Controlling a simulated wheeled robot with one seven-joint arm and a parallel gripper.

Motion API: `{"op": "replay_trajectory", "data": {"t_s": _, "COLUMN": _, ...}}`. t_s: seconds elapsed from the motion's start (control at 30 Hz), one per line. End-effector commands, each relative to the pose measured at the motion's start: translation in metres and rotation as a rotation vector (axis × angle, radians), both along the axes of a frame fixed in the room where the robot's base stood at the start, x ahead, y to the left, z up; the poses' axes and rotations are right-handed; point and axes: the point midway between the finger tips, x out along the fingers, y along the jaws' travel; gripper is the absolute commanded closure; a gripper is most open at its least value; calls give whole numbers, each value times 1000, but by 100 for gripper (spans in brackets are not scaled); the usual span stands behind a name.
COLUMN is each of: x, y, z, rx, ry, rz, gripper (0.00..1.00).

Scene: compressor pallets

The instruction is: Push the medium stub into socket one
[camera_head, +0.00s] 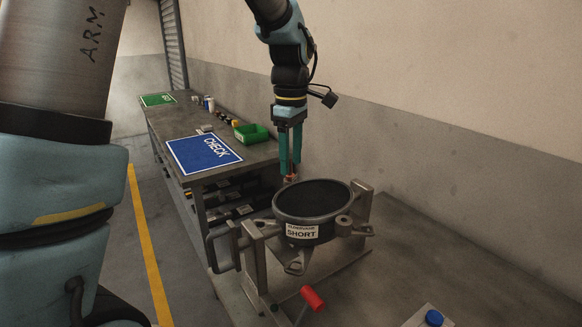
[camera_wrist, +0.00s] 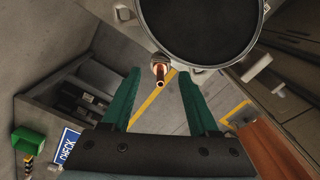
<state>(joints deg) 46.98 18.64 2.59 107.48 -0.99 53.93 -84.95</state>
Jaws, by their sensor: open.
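A copper-coloured stub (camera_wrist: 160,74) sticks out of a grey fitting at the rim of the dark round compressor (camera_wrist: 200,28) in the wrist view. In the head view the stub (camera_head: 290,178) shows small at the compressor's back edge, just below my fingertips. I cannot tell its size, which socket it is in, or how deep it sits. My gripper (camera_head: 291,166) points down with green fingers. In the wrist view my gripper (camera_wrist: 161,76) is open, with a finger on each side of the stub and a clear gap to both. The compressor (camera_head: 312,200) carries a label reading SHORT.
The compressor sits in a grey metal cradle (camera_head: 256,258) on a bench, with a red handle (camera_head: 312,298) in front. A blue button (camera_head: 433,317) is at the lower right. The back bench has a blue CHECK mat (camera_head: 203,152), a green bin (camera_head: 251,133) and small parts.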

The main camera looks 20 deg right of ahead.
Motion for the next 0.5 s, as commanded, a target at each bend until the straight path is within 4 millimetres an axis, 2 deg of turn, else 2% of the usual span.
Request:
{"op": "replay_trajectory", "data": {"t_s": 0.3, "x": 1, "y": 0, "z": 61, "rx": -4, "ry": -3, "rz": 0, "gripper": 40}}
{"op": "replay_trajectory", "data": {"t_s": 0.5, "x": 0, "y": 0, "z": 82, "rx": -2, "ry": -1, "rz": 0, "gripper": 40}}
